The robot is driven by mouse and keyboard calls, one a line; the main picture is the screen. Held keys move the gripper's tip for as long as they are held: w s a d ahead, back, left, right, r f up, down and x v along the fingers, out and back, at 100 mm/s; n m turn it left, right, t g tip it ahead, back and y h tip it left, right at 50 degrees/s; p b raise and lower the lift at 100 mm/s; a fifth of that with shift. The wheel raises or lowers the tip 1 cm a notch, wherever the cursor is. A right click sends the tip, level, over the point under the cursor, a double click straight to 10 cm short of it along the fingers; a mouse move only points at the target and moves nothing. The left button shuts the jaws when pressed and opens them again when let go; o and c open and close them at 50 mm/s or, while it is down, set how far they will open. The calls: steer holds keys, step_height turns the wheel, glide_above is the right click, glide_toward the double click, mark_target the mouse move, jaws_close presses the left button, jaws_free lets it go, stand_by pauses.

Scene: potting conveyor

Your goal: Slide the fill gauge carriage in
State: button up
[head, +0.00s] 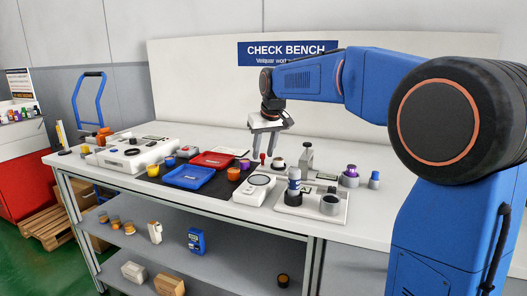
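A device on a white base plate (285,207) stands at the right front of the bench and looks like the fill gauge. It carries a blue-and-white upright cylinder (294,184) and a grey cylinder (330,205). A grey upright block (306,158) stands at its back. Which part is the carriage, and how far in it sits, I cannot tell at this size. My gripper (262,152) points down above the bench, behind and left of this device. Its two fingers are apart, with nothing visibly held. A small red-topped item (262,159) shows near the fingertips; contact is unclear.
A white scale-like device (254,190), a blue tray (188,177), a red tray (212,159) and small cups crowd the dark mat. A larger white device (130,155) stands left. Purple-topped (351,172) and blue (374,180) containers stand right. The back strip of bench is clearer.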

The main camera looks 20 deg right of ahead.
mark_target(275, 160)
steer(key=shift+c, duration=0.2)
jaws_close()
steer(key=shift+s+d, duration=0.75)
steer(key=shift+d, duration=0.3)
steer(key=shift+s+d, duration=0.7)
steer(key=shift+d, duration=0.3)
steer(key=shift+o, duration=0.2)
jaws_free()
steer(key=shift+r, duration=0.1)
steer(key=v, duration=1.7)
